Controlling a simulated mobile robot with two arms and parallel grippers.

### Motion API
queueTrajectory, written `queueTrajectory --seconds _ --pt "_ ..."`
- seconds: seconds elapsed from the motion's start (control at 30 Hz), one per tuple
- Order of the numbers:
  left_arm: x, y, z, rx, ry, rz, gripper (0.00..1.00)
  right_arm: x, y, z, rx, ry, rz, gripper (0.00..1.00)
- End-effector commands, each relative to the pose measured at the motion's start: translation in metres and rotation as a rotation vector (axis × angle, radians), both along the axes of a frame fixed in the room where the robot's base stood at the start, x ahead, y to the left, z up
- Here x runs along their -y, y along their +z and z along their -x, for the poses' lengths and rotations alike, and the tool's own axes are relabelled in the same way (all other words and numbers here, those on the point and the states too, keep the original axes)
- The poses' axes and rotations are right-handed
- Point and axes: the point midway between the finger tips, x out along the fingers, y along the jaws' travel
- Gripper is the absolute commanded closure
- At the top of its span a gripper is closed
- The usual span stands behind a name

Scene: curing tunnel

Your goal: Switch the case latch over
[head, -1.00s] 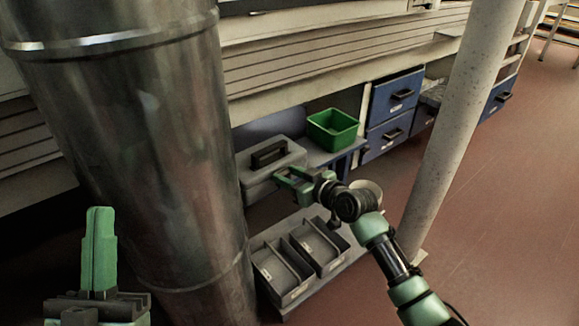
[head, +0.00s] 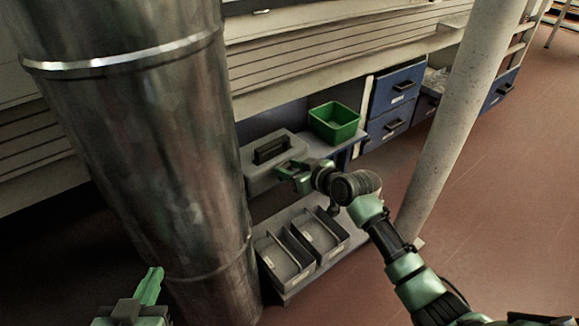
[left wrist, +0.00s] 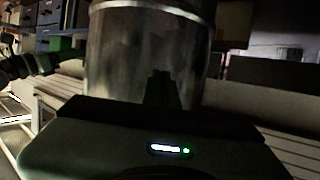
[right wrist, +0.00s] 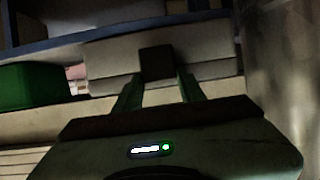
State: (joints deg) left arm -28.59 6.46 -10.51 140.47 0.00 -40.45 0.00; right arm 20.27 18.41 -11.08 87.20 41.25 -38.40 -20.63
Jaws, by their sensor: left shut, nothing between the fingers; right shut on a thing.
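The grey case (head: 262,182) with a dark handle on its lid stands on the shelf, just right of the big metal pipe. My right gripper (head: 287,173) is at the case's front. In the right wrist view, the case (right wrist: 110,60) shows with a dark latch (right wrist: 157,62) at the tips of my right gripper (right wrist: 158,82), which is shut on the latch. My left gripper (head: 152,284) is shut and empty, low in front of the pipe. It also shows dark against the pipe in the left wrist view (left wrist: 162,85).
The metal pipe (head: 150,150) stands between my two grippers. A green bin (head: 335,120) is right of the case. Grey trays (head: 287,258) lie on the lower shelf. Blue drawers (head: 398,88) and a pale post (head: 450,130) are further right. Red floor is open at right.

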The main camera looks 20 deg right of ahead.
Motion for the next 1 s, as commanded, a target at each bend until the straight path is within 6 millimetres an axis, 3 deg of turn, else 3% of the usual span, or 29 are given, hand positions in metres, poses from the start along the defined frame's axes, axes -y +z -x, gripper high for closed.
queueTrajectory --seconds 0.23,0.27,0.33,0.73,1.0 --pt "0.0 0.0 0.0 0.0 0.0 0.0 1.0 0.0 -0.002 0.0 -0.003 0.001 0.003 1.0" --pt "0.0 0.0 0.0 0.0 0.0 0.0 1.0 0.0 -0.002 0.0 -0.003 0.001 0.003 0.57" --pt "0.0 0.0 0.0 0.0 0.0 0.0 1.0 0.001 -0.002 0.0 -0.003 0.001 0.003 0.38" --pt "0.0 0.0 0.001 -0.008 0.001 -0.002 1.0 0.002 0.001 0.003 -0.001 0.0 0.003 0.38" --pt "-0.014 -0.039 0.029 -0.245 0.017 -0.058 1.0 0.013 0.013 0.028 -0.002 0.0 0.004 0.38"
